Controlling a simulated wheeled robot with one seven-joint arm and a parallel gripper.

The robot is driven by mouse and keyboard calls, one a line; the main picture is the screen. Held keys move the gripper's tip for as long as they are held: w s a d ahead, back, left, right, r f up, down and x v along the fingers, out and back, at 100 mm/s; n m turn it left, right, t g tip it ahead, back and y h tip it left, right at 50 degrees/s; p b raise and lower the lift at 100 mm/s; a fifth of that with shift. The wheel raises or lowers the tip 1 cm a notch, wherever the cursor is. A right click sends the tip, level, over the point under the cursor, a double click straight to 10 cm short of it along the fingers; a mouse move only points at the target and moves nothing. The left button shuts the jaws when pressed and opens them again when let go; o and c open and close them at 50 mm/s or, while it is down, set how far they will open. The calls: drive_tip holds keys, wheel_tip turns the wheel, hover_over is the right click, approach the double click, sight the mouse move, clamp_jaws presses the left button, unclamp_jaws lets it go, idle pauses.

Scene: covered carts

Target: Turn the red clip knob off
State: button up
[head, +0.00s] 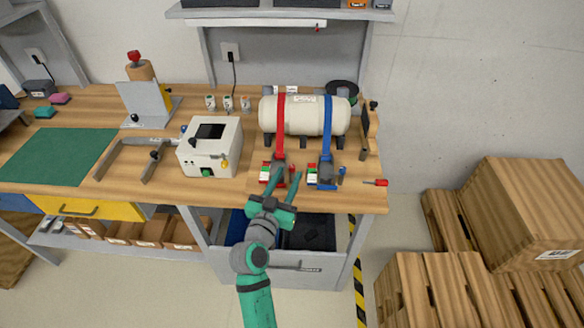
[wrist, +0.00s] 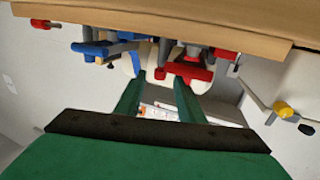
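A red clip (head: 279,172) sits at the lower end of the red strap (head: 281,122) around a white tank (head: 304,116), near the bench's front edge. In the wrist view the red clip (wrist: 188,72) shows near the right fingertip, with a red cross-shaped part that looks like its knob. In the head view my fingers partly cover the clip and its knob. My gripper (head: 284,182) is open and empty in front of the clip. Its spread fingers (wrist: 160,80) also show in the wrist view; I cannot tell whether they touch anything.
A blue clip (head: 325,173) on a blue strap stands just right of the red one. A red-handled tool (head: 376,182) lies farther right. A white box (head: 210,148) stands left. Wooden crates (head: 530,210) are on the floor at right.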

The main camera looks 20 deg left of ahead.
sight(291, 171)
drive_tip(key=shift+w, duration=2.3)
clamp_jaws()
